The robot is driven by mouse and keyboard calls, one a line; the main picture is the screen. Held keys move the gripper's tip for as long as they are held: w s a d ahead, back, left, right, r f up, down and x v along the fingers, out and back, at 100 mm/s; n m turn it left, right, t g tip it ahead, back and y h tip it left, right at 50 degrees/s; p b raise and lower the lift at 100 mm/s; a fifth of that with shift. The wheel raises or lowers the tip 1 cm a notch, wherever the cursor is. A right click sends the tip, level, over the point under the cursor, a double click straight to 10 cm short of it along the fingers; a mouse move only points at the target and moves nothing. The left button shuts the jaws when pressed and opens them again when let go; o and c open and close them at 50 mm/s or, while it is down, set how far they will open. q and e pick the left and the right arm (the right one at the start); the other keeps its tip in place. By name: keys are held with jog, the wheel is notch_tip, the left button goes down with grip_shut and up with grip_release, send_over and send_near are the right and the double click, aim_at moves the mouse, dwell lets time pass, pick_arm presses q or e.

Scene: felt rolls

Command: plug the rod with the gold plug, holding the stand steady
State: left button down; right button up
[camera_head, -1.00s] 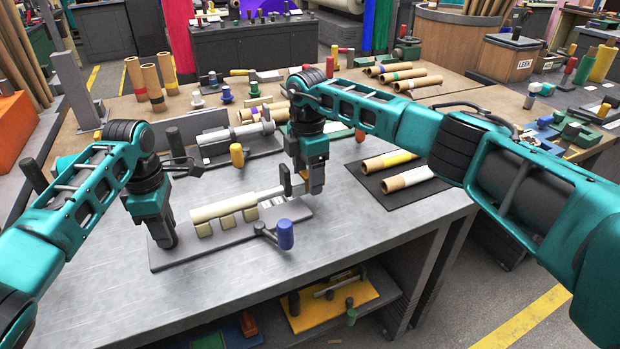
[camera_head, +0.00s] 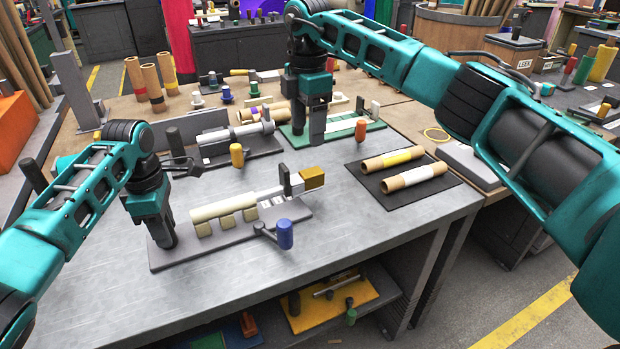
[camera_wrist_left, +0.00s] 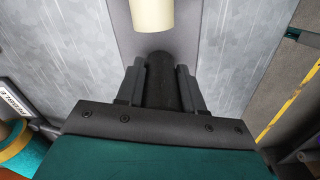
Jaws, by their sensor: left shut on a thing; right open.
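The stand (camera_head: 205,252) is a grey base plate at the front of the metal table. A cream roll (camera_head: 218,208) on a pale rod (camera_head: 270,193) lies along it over several cream blocks. The gold plug (camera_head: 314,177) is a square block at the rod's right end, just beyond a dark upright; how deep it sits I cannot tell. My left gripper (camera_head: 167,245) is shut on a dark post (camera_wrist_left: 161,80) at the stand's left end. My right gripper (camera_head: 316,140) is open and empty, behind the gold plug and in front of part of a green-based stand.
A blue-handled lever (camera_head: 285,234) sticks out at the stand's front. A grey stand with a yellow handle (camera_head: 237,155) and a green-based one with an orange handle (camera_head: 361,130) lie behind. A black mat (camera_head: 420,198) with two rolls lies right.

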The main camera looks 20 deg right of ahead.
pick_arm(q)
jog(key=c, duration=0.6)
grip_release()
jog(key=shift+o, duration=0.2)
jog(key=o, duration=0.6)
jog(key=shift+c, duration=0.2)
jog(key=shift+r, duration=0.1)
jog(key=shift+r+p, duration=1.3)
jog(key=shift+p, duration=0.9)
